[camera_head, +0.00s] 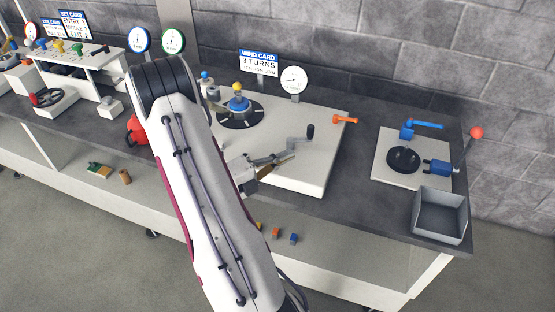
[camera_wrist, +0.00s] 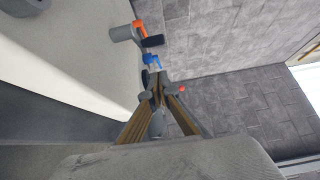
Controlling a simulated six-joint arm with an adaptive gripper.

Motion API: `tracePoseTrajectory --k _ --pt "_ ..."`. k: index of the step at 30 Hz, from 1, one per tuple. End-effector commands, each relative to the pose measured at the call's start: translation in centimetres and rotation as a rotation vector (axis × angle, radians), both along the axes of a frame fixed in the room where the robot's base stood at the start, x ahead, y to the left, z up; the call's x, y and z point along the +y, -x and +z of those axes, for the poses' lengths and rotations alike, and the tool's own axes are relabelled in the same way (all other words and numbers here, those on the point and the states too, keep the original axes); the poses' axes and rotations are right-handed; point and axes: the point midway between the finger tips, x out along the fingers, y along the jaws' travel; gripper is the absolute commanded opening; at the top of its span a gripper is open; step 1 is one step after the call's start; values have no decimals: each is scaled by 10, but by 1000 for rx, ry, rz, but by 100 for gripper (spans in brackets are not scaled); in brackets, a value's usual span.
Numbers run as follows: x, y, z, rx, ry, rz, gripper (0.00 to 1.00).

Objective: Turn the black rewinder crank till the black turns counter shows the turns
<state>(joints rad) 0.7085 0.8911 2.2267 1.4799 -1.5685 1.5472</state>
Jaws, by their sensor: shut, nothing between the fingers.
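The crank shows its black grip (camera_head: 310,131) upright at the end of a grey arm, over the white rewinder block, in the head view. The black grip also shows in the wrist view (camera_wrist: 152,41), beyond my fingertips, with a grey part to its left. My gripper (camera_head: 289,157) is shut and empty, just below the crank in the head view; I cannot tell whether it touches the crank. Its tips meet in the wrist view (camera_wrist: 158,88), apart from the grip in the picture. The wind card (camera_head: 259,62) reads 3 TURNS. I cannot make out a black turns counter.
A white dial (camera_head: 293,79) stands beside the card. A black disc (camera_head: 240,113) with a blue and yellow hub lies behind my arm. An orange lever (camera_head: 344,120) is right of the crank. A grey bin (camera_head: 440,216) and a red-knobbed lever (camera_head: 476,132) are further right.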

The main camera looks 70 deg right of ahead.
Motion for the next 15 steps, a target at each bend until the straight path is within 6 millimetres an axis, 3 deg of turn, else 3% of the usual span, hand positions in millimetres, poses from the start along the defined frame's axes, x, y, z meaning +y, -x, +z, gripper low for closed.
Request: tracePoseTrajectory --k 15 --pt "-43 31 0 0 0 -2 0"
